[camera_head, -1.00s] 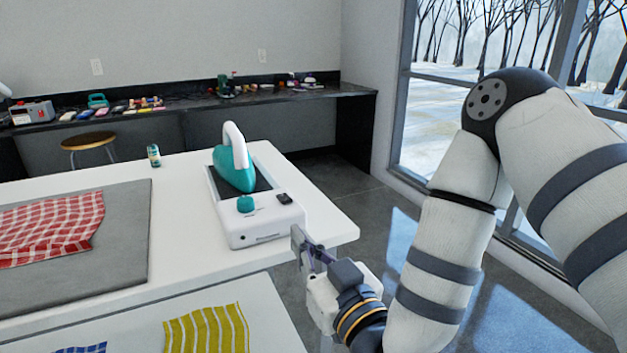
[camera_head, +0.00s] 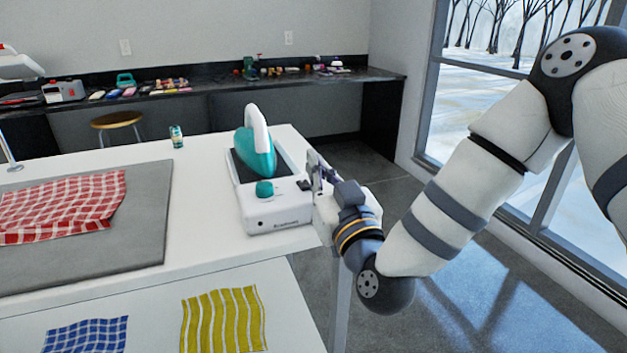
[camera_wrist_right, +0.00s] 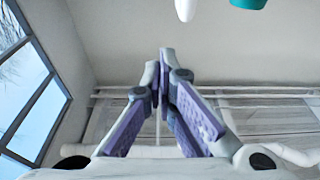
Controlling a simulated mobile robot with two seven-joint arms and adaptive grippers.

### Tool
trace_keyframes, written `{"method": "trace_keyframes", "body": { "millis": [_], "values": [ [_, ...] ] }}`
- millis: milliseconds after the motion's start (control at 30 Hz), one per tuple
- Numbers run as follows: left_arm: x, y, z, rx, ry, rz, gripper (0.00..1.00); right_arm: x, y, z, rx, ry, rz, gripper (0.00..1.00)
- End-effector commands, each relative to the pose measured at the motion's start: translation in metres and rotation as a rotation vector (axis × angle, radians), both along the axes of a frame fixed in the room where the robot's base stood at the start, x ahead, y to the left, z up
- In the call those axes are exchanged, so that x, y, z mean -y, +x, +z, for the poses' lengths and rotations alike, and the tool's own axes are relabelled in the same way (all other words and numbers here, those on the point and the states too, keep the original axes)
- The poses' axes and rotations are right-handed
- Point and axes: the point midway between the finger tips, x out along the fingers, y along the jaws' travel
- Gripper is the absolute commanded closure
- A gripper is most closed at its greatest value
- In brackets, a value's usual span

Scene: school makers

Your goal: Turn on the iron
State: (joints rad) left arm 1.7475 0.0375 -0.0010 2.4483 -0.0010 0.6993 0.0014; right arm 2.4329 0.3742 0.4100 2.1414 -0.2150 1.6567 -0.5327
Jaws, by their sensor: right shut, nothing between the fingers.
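The iron (camera_head: 259,150) is teal with a white handle and stands on its white base station (camera_head: 275,215) near the right end of the white table. The base has a teal knob (camera_head: 264,189) and a small dark switch (camera_head: 303,185) on its front top. My right gripper (camera_head: 314,168) is shut and empty, just right of the base's front corner, close to the switch. I cannot tell whether it touches the base. In the right wrist view the fingertips (camera_wrist_right: 167,60) meet, and parts of the iron show at the top edge. My left gripper is not in view.
A grey mat (camera_head: 150,215) with a red checked cloth (camera_head: 65,205) lies on the table's left. A small bottle (camera_head: 176,137) stands at the back. Yellow striped (camera_head: 222,320) and blue checked cloths (camera_head: 86,336) lie on a lower white surface in front.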

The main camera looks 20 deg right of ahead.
Motion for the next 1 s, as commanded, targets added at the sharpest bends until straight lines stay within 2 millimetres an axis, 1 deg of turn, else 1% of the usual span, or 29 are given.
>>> {"method": "trace_keyframes", "body": {
  "millis": [33,100,133,200,333,467,767,900,1000],
  "values": [
    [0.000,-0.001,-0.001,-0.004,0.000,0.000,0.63,0.000,0.011,0.001,0.001,0.000,-0.002,1.00],
    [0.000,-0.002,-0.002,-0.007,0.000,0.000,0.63,0.000,0.025,0.004,0.001,0.001,-0.003,1.00],
    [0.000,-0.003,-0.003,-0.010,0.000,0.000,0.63,0.000,0.027,0.000,-0.004,0.000,-0.002,1.00],
    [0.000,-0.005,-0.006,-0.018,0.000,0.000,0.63,-0.001,0.024,-0.016,-0.009,0.000,0.000,1.00],
    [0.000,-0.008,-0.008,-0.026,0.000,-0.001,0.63,-0.001,0.021,-0.031,-0.006,0.000,0.000,1.00],
    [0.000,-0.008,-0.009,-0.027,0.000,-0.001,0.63,-0.001,0.020,-0.035,-0.002,-0.001,0.000,1.00],
    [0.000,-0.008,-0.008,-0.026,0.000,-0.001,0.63,-0.001,0.020,-0.035,0.000,-0.001,0.000,1.00],
    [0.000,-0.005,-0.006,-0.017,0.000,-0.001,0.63,-0.001,0.020,-0.044,-0.001,-0.004,0.001,1.00],
    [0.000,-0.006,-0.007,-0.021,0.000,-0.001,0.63,-0.001,0.020,-0.044,-0.003,-0.002,0.000,1.00]
  ]
}}
